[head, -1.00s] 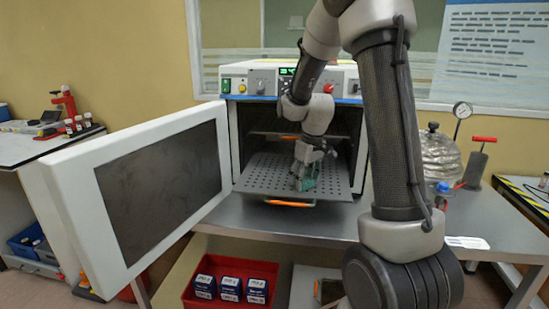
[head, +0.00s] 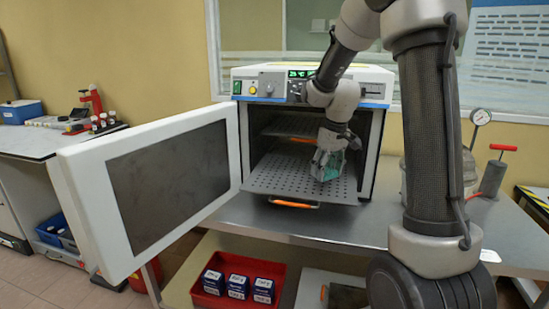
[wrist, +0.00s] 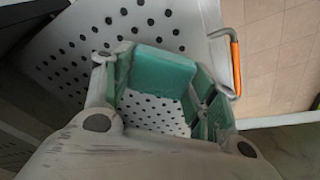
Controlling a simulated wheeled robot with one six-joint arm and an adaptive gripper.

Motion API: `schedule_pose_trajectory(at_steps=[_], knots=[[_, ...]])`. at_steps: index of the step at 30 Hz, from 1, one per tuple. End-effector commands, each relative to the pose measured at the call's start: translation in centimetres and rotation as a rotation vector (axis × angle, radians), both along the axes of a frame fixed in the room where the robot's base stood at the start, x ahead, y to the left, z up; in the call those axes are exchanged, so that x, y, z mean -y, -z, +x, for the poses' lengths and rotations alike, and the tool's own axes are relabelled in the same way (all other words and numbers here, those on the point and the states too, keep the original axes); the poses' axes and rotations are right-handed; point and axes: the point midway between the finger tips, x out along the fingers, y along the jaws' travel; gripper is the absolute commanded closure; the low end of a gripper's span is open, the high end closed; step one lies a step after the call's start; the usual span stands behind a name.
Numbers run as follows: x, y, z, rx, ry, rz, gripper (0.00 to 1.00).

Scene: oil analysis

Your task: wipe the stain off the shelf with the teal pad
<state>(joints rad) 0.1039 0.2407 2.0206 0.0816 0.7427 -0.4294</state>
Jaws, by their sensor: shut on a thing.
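The perforated grey shelf (head: 272,178) is pulled part way out of the open oven. My gripper (head: 326,166) is over the shelf's right half, pointing down, shut on the teal pad (head: 331,160). In the wrist view the pad (wrist: 163,72) sits between the green-lined fingers of my gripper (wrist: 160,84), with the holed shelf (wrist: 150,115) behind it. I cannot tell whether the pad touches the shelf. No stain can be made out on the visible shelf; the part under the pad and gripper is hidden.
The oven door (head: 165,180) stands wide open at the left. An orange handle (head: 293,204) is on the shelf's front edge. A second rack (head: 290,128) is inside above. A red tray (head: 238,290) with several boxes is below the bench. A gauge vessel stands right.

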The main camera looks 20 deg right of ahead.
Motion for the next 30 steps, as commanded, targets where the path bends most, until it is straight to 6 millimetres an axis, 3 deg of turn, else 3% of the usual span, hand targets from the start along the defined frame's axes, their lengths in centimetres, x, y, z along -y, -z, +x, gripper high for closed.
schedule_pose_trajectory(at_steps=[12, 30], knots=[[-0.4, -3.2, 0.1, 0.002, 0.000, 0.000, 0.65], [-0.5, -3.4, 0.1, 0.000, 0.000, -0.001, 0.65]])
